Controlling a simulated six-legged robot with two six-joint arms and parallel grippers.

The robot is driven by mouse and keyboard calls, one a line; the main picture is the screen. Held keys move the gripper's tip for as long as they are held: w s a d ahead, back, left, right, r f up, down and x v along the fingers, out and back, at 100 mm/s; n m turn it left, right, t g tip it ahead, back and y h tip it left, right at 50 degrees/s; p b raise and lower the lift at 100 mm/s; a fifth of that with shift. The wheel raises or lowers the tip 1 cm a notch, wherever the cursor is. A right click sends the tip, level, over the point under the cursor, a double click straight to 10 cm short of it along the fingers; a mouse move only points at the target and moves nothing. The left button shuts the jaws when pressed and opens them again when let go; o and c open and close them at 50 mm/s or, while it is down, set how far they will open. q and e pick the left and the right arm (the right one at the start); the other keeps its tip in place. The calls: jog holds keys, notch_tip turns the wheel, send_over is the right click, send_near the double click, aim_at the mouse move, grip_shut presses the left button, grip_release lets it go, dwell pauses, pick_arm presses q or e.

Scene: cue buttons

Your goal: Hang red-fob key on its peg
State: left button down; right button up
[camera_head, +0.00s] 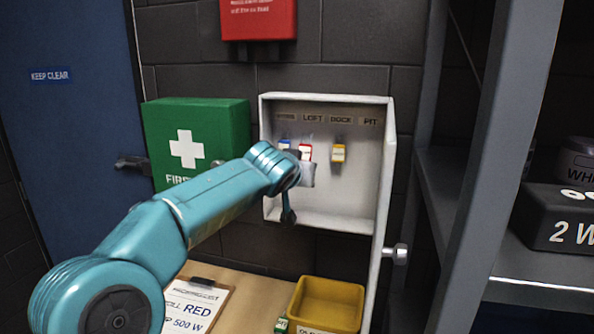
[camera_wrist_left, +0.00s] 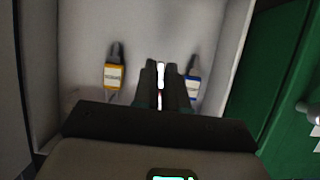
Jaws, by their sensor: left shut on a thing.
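The red-fob key (camera_head: 305,151) is in the open white key cabinet (camera_head: 345,208), below the LOFT label. My left gripper (camera_head: 303,163) is shut on it. In the left wrist view the fingers (camera_wrist_left: 161,78) close around a narrow white and red strip of its fob (camera_wrist_left: 160,73). Its peg and the top of the key are too small or hidden, so I cannot tell whether it touches the peg. A yellow-fob key (camera_head: 338,153) hangs below DOCK. A blue-fob key (camera_head: 285,145) hangs on the left, partly behind my gripper. My right gripper is not in view.
The cabinet door (camera_head: 385,190) stands open at the right. A green first-aid box (camera_head: 200,125) is left of the cabinet. Below are a yellow bin (camera_head: 325,290) and a clipboard (camera_head: 195,303). A shelf post (camera_head: 495,150) stands at right. The space under PIT looks empty.

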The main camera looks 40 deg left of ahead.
pick_arm(q)
jog(key=shift+w+a+p, duration=0.35)
jog(key=shift+w+p, duration=0.25)
jog(key=shift+p, duration=0.05)
jog(key=shift+w+a+p, duration=0.35)
jog(key=shift+w+p, duration=0.25)
jog(key=shift+w+a+f, duration=0.25)
jog(key=shift+w, duration=0.35)
jog(key=c, duration=1.1)
grip_release()
